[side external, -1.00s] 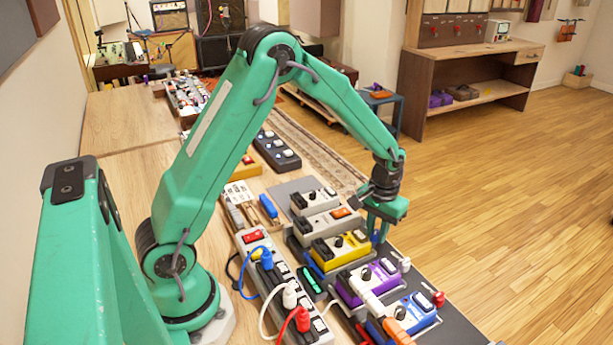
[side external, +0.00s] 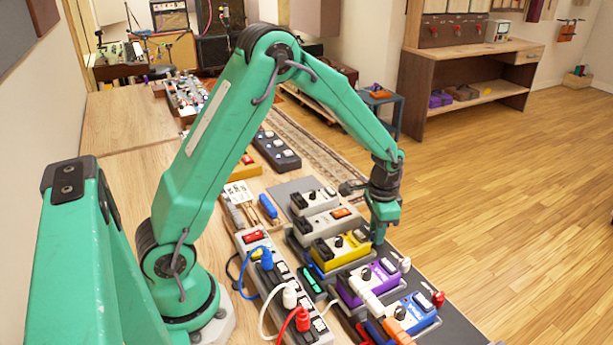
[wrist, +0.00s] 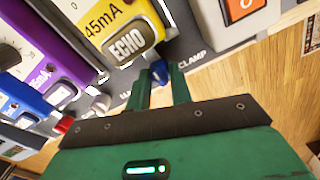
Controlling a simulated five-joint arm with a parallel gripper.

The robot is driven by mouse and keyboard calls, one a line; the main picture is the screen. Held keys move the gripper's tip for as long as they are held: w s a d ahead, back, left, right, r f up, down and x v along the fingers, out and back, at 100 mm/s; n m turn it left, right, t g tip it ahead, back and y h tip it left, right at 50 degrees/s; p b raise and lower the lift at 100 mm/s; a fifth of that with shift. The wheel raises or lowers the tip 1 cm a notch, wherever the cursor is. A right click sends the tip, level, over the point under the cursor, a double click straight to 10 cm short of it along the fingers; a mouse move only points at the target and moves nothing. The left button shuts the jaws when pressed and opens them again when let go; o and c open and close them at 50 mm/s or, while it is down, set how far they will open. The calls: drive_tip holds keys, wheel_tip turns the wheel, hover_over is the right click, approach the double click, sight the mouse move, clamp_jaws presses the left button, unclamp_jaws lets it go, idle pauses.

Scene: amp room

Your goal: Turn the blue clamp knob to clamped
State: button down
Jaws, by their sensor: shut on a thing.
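The blue clamp knob (wrist: 159,72) sits at the edge of the pedal board, beside the yellow ECHO pedal (wrist: 118,30) and near the printed word CLAMP. My gripper (wrist: 161,82) points at it from the near side in the wrist view, with a green finger on each side of the knob, shut on it. In the side external view my gripper (side external: 379,238) reaches down at the board's right edge, next to the yellow pedal (side external: 340,249). The knob is mostly hidden behind the fingers there.
A purple pedal (side external: 369,284) and a blue pedal (side external: 408,312) stand nearer the camera. A grey pedal with an orange switch (side external: 328,224) stands behind. A white power strip (side external: 285,292) with coloured plugs lies left. Open wooden floor (side external: 500,220) is to the right.

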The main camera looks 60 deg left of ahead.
drive_tip(key=shift+d, duration=0.15)
drive_tip(key=c, duration=1.5)
unclamp_jaws()
drive_tip(key=shift+c, duration=0.2)
wheel_tip(320, 180, up, 7)
drive_tip(key=shift+r, duration=0.45)
